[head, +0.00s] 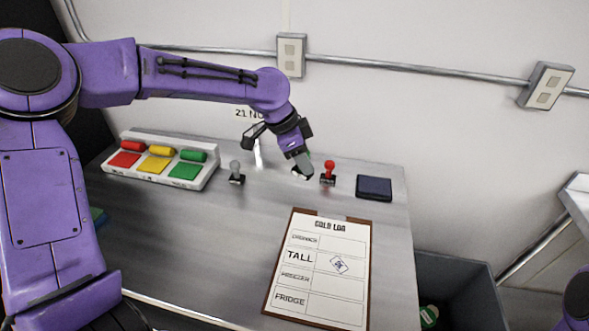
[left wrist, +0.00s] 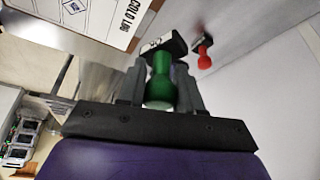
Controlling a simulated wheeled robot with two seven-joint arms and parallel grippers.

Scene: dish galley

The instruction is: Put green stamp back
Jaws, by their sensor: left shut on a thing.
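My left gripper (head: 301,162) is at the back of the steel counter, between a grey-handled stamp and a red-handled stamp. In the left wrist view it is shut on the green stamp (left wrist: 161,83), gripping the green handle between its fingers, with the dark base beyond the fingertips. In the head view the gripper mostly hides this stamp, and I cannot tell whether its base touches the counter. The red stamp (head: 328,172) stands upright just right of the gripper; it also shows in the left wrist view (left wrist: 204,58). The grey stamp (head: 235,171) stands to the left. My right gripper is out of view.
A dark ink pad (head: 374,188) lies right of the red stamp. A clipboard (head: 318,268) with a cold log lies in front, with a mark in its TALL row. A white tray (head: 160,160) with red, yellow and green pieces is at left. A grey bin (head: 465,285) stands beyond the counter's right edge.

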